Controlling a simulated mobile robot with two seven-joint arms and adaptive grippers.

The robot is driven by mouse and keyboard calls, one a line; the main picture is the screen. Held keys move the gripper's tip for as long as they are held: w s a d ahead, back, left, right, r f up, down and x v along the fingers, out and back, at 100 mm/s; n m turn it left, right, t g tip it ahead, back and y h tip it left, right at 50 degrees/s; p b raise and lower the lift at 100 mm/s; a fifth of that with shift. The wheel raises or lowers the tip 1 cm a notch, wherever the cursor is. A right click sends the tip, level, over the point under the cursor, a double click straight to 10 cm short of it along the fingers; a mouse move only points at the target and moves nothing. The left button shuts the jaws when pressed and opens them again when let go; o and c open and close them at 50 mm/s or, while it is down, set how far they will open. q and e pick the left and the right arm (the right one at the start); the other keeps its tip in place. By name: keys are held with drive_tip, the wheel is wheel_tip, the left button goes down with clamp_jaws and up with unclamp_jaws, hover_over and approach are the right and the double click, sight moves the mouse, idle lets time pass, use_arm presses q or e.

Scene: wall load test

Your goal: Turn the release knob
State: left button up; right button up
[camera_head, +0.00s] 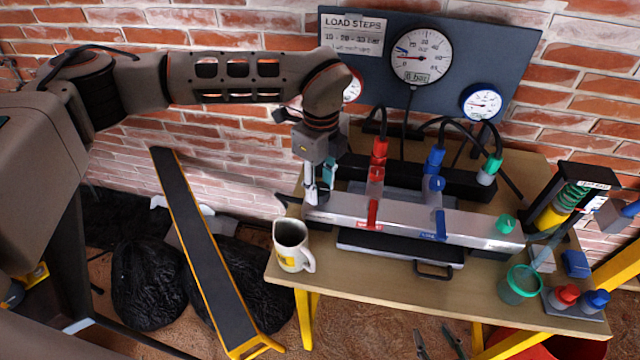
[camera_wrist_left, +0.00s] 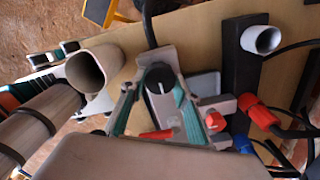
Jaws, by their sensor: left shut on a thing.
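The release knob (camera_wrist_left: 160,84) is a round black knob with a white pointer line, seen in the left wrist view. My left gripper (camera_head: 319,188) is at the left end of the silver bar on the bench and points down. Its green-padded fingers are shut on the knob, one on each side, as the left wrist view shows (camera_wrist_left: 156,97). In the head view the gripper hides the knob. My right gripper (camera_head: 437,344) shows only its two fingertips at the bottom edge of the head view, apart and empty, in front of the bench.
A beige mug (camera_head: 292,246) stands close to my left gripper. A red lever (camera_head: 373,200) and a blue lever (camera_head: 439,207) cross the silver bar (camera_head: 470,228). Gauges hang on a dark panel (camera_head: 387,75) behind. A green cup (camera_head: 519,285) stands at the right.

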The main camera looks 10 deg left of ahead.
sight(321, 188)
use_arm(q)
drive_tip(key=shift+w+r, duration=0.1)
idle(0.3)
drive_tip(key=o, duration=1.1)
wheel_tip(321, 188, up, 12)
